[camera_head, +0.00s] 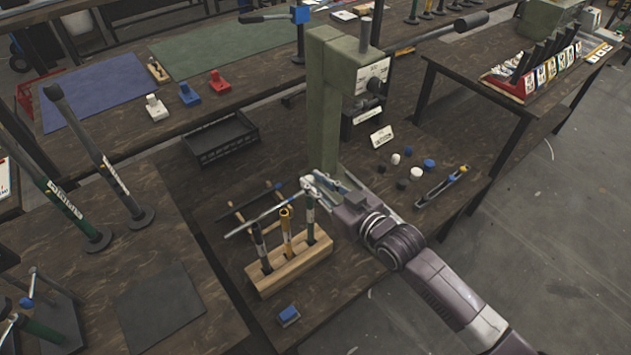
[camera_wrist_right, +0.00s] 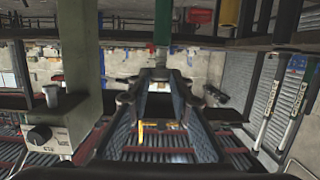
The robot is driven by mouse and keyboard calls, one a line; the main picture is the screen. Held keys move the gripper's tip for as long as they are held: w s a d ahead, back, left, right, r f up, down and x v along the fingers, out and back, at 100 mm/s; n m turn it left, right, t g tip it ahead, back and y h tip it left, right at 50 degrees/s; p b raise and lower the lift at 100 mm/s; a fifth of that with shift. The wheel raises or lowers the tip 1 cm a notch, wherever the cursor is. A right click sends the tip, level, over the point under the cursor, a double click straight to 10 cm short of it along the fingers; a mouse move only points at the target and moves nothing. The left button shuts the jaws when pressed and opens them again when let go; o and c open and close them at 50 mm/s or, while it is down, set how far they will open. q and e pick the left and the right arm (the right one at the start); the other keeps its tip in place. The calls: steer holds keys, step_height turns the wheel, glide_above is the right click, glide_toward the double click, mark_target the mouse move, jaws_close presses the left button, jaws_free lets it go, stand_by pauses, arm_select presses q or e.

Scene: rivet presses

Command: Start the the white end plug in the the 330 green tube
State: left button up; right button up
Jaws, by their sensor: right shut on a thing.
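The wooden block (camera_head: 262,284) on the middle bench holds upright tubes: a dark one, an orange one and the green tube (camera_head: 310,212) at its right end. My right gripper (camera_head: 308,184) is at the top of the green tube. It is shut on a small pale thing, which looks like the white end plug; the fingers mostly hide it. I cannot tell whether the plug sits in the tube mouth. In the right wrist view, the green tube (camera_wrist_right: 162,22) ends close to the fingertips (camera_wrist_right: 158,74). My left gripper is not in view.
A green press (camera_head: 325,110) stands just behind the gripper. White, black and blue plugs (camera_head: 428,164) lie to the right, near a narrow tray (camera_head: 442,187). A blue block (camera_head: 288,316) lies in front of the wooden block. A black crate (camera_head: 221,140) is at the back left.

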steer(key=shift+f+b, duration=0.55)
steer(key=shift+f, duration=0.35)
steer(key=o, duration=0.8)
steer(key=v, duration=1.2)
steer(key=shift+r, duration=0.1)
